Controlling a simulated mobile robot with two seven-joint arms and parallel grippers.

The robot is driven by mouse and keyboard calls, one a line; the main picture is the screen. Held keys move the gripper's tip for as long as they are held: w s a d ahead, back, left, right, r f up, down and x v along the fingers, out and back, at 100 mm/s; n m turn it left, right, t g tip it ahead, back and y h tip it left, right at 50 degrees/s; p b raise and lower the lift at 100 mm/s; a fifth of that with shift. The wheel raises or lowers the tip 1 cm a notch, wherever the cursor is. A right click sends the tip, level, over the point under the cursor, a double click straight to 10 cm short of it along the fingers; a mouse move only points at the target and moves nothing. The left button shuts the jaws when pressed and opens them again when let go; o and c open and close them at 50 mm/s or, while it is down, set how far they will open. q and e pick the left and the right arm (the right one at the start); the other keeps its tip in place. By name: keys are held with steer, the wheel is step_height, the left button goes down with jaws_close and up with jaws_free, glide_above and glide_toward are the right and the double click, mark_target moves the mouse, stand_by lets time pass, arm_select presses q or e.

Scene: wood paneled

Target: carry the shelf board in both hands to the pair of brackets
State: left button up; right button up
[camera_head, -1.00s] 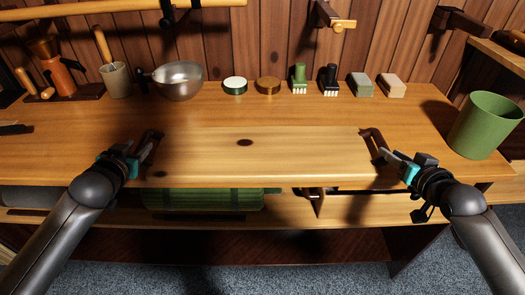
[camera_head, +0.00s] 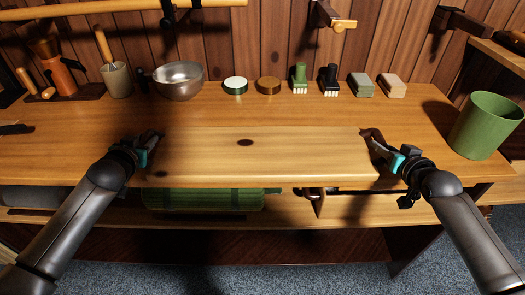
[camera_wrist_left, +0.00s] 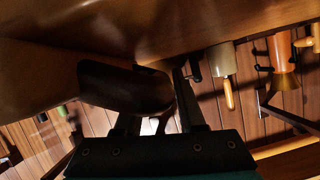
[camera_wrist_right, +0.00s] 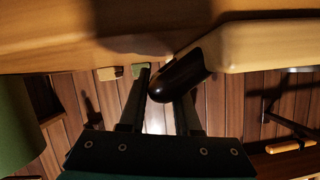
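The shelf board (camera_head: 245,160) is a pale wooden plank lying flat along the front of the workbench. A dark brown handle-like piece (camera_head: 370,135) sits at its right end, with another (camera_wrist_left: 125,88) at its left end. My left gripper (camera_head: 150,142) is at the left piece, its fingers apart around or beside it. My right gripper (camera_head: 377,146) is at the right piece (camera_wrist_right: 180,76), fingers apart, with the piece nearer one finger. Neither gripper visibly clamps. On the back wall are a bracket (camera_head: 323,14) with a pale peg and a dark bracket (camera_head: 462,20); which pair is meant is unclear.
Along the back stand a metal bowl (camera_head: 178,82), round tins (camera_head: 235,85), brushes (camera_head: 299,78) and small blocks (camera_head: 391,86). A green bin (camera_head: 484,125) stands close to the right. A green case (camera_head: 205,199) lies under the bench top.

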arm_select(q)
steer(key=c, duration=0.4)
arm_select(e)
jaws_close()
arm_select(q)
jaws_close()
stand_by(0.5)
steer(key=shift+w+r, duration=0.1)
steer(key=shift+r, duration=0.15)
arm_select(e)
steer(key=shift+w+r, duration=0.1)
steer(key=shift+r, duration=0.15)
